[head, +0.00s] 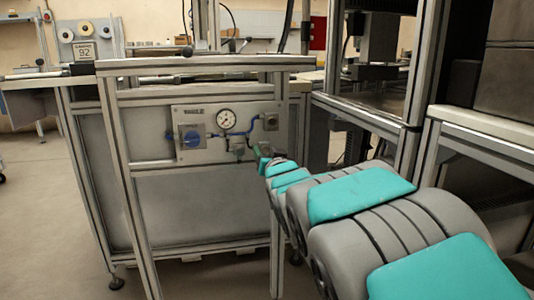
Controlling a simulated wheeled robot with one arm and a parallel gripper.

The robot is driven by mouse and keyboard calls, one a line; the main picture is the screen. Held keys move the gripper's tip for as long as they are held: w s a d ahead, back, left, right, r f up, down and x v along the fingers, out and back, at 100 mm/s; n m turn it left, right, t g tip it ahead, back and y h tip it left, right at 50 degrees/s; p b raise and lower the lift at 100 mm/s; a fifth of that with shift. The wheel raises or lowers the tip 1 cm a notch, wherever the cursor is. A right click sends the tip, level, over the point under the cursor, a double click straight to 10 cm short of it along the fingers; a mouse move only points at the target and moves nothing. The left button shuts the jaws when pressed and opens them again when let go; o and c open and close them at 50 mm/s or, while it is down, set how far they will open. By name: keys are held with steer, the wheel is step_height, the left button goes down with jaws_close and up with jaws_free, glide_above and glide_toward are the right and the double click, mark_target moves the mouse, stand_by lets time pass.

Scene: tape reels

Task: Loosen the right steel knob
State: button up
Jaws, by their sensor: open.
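At the upper left, a pale unit (86,50) marked 92 carries two small white reels. The left reel (66,35) and the right reel (106,31) each have a small centre, too small to make out as a steel knob. No steel knob can be told for certain. My arm reaches in from the lower right. My gripper (262,157) is small and dark at its far end, in front of a gauge panel (202,118) and well to the right of the reels. It is open, and nothing shows between its fingers.
The panel bears a round gauge (226,119), a blue knob (191,140) and blue tubing. A metal frame (112,130) stands before it, between me and the unit. A machine frame (405,120) and bench (480,125) stand at the right. The floor (40,220) is clear at left.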

steer(key=shift+c, duration=0.2)
jaws_close()
stand_by(0.3)
steer(key=shift+f, duration=0.1)
